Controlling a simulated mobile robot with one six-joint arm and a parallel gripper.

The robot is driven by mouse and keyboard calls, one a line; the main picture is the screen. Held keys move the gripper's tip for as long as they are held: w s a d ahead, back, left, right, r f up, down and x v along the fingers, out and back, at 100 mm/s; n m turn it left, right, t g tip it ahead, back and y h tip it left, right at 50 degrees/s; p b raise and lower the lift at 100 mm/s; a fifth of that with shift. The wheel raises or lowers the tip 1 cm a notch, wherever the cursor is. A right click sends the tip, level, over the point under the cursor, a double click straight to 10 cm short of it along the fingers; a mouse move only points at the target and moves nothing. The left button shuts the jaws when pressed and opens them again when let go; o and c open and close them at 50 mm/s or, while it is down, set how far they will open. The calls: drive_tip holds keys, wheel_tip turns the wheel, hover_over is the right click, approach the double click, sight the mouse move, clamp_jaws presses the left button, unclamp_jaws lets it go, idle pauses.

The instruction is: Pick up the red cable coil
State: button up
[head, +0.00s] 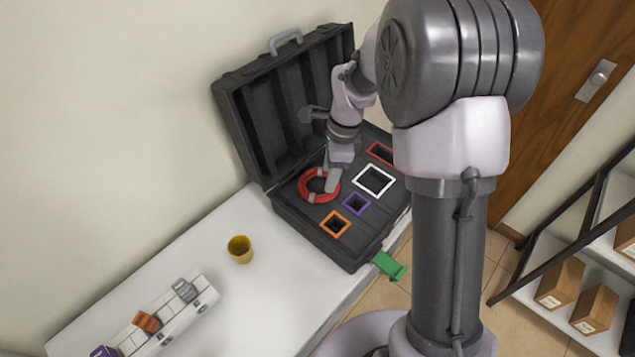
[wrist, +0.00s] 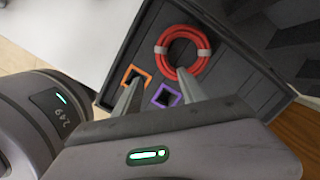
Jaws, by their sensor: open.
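The red cable coil (head: 306,187) is a ring bound with pale ties, lying in the open black case (head: 300,222). In the wrist view the coil (wrist: 207,50) lies beyond my fingertips, toward the top of the picture. My gripper (head: 332,180) is over the right side of the coil in the head view and hides part of it. In the wrist view my gripper (wrist: 158,82) is open, with nothing between its fingers. I cannot tell the exact height of the fingertips above the coil.
Orange (head: 335,223), purple (head: 357,204), white (head: 374,180) and red (head: 381,152) framed slots are in the case. The raised lid (head: 285,100) stands behind. A yellow cup (head: 240,249) and a white rack (head: 180,320) stand on the white table (head: 270,290). A green tab (head: 388,265) sticks out in front.

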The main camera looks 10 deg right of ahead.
drive_tip(key=b, duration=0.1)
hover_over(321, 196)
drive_tip(key=d, duration=0.1)
drive_tip(key=f, duration=0.4)
drive_tip(key=shift+s+d+f, duration=0.15)
drive_tip(key=shift+s+f, duration=0.1)
drive_tip(key=shift+s, duration=0.05)
drive_tip(key=f+b, duration=0.1)
drive_tip(key=a+f+b, duration=0.1)
drive_tip(key=f, duration=0.1)
drive_tip(key=f+b, duration=0.1)
drive_tip(key=f, duration=0.1)
drive_tip(key=shift+w+a+f, duration=0.1)
drive_tip(key=shift+w+a, duration=0.05)
drive_tip(key=shift+w, duration=0.15)
drive_tip(key=shift+r, duration=0.2)
clamp_jaws()
